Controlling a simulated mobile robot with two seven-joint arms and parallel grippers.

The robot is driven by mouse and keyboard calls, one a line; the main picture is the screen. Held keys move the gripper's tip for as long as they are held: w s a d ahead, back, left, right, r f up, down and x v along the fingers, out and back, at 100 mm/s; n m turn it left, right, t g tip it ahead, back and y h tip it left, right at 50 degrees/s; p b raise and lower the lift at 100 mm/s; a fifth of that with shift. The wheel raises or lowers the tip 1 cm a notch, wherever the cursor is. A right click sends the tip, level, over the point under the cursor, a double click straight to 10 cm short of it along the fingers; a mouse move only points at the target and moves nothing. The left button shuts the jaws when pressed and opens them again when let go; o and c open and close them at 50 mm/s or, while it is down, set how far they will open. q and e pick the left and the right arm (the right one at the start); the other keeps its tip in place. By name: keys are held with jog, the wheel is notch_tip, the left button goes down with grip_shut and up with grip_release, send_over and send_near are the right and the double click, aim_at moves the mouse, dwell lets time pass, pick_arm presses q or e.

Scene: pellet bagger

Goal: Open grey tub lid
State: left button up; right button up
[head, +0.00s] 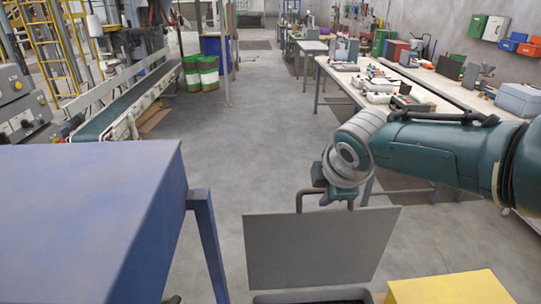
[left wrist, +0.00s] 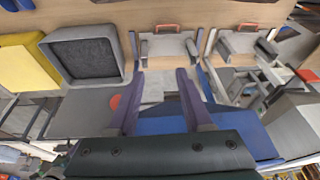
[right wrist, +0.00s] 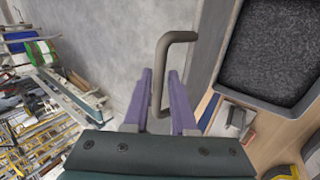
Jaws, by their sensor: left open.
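The grey lid (head: 310,245) stands raised, nearly upright, behind the grey tub, whose rim (head: 310,295) shows at the bottom of the head view. In the right wrist view the open tub (right wrist: 222,72) holds dark pellets. It also shows in the left wrist view (left wrist: 122,50). My right gripper (head: 325,200) is at the lid's top edge. In the right wrist view its fingers (right wrist: 160,75) close around the bar of the grey lid handle (right wrist: 162,55). My left gripper (left wrist: 160,72) is open and empty, above a blue surface and away from the tub.
A yellow box (head: 450,288) stands right of the tub. A large blue surface (head: 85,215) on legs fills the left front. A conveyor (head: 120,100) is further left, and long workbenches (head: 350,85) stand at right.

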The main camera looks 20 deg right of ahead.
jog(key=shift+o, duration=1.3)
jog(key=shift+r+p, duration=0.25)
jog(key=shift+p, duration=0.05)
jog(key=p+v, duration=0.4)
jog(key=v, duration=0.5)
jog(key=shift+s+r+p, duration=0.15)
jog(key=shift+s+p, duration=0.05)
jog(key=shift+p, duration=0.1)
